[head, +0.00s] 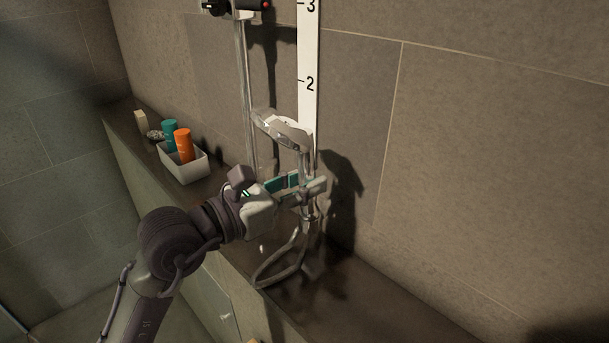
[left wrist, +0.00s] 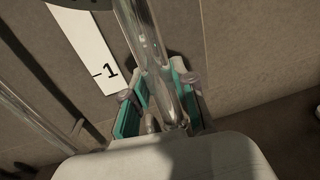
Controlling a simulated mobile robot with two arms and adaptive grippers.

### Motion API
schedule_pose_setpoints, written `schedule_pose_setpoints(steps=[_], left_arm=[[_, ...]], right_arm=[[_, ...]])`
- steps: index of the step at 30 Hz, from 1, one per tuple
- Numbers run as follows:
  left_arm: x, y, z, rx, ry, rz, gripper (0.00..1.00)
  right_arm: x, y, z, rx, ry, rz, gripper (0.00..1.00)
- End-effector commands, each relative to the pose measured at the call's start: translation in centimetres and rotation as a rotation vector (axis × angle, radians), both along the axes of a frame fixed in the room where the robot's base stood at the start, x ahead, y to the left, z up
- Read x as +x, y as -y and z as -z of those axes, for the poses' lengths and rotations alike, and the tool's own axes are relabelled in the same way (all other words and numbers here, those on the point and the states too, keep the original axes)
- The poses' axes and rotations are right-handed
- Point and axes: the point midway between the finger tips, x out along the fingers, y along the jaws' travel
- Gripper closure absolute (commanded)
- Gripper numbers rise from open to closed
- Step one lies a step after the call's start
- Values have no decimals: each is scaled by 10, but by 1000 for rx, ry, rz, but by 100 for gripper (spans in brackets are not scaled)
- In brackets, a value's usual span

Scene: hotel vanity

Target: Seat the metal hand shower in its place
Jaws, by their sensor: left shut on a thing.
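The metal hand shower (head: 285,131) is held upright above the ledge, its round head at the top. My left gripper (head: 304,188) is shut on its handle. In the left wrist view the shiny handle (left wrist: 150,50) runs up between the teal pads of my left gripper (left wrist: 160,100). A hose (head: 278,277) hangs from the handle's lower end and loops onto the ledge. A vertical rail (head: 247,95) stands on the wall just left of the shower head, with a dark fitting (head: 216,7) near its top. My right gripper is not in view.
A white numbered scale strip (head: 309,60) is on the wall behind the shower. A white tray (head: 190,171) on the ledge holds an orange bottle (head: 184,145) and a teal bottle (head: 170,133). Small items sit beyond it. The ledge (head: 400,305) is clear at right.

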Motion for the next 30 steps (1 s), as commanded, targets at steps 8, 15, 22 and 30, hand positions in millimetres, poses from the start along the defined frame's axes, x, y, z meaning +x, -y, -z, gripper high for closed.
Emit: schedule_pose_setpoints(steps=[8,15,22,30], left_arm=[[0,0,1,0,0,0,100],[0,0,1,1,-1,0,44],[0,0,2,2,-3,0,44],[-18,-23,2,5,-2,-2,44]], right_arm=[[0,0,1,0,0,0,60],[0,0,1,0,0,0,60],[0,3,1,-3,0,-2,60],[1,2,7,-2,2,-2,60]])
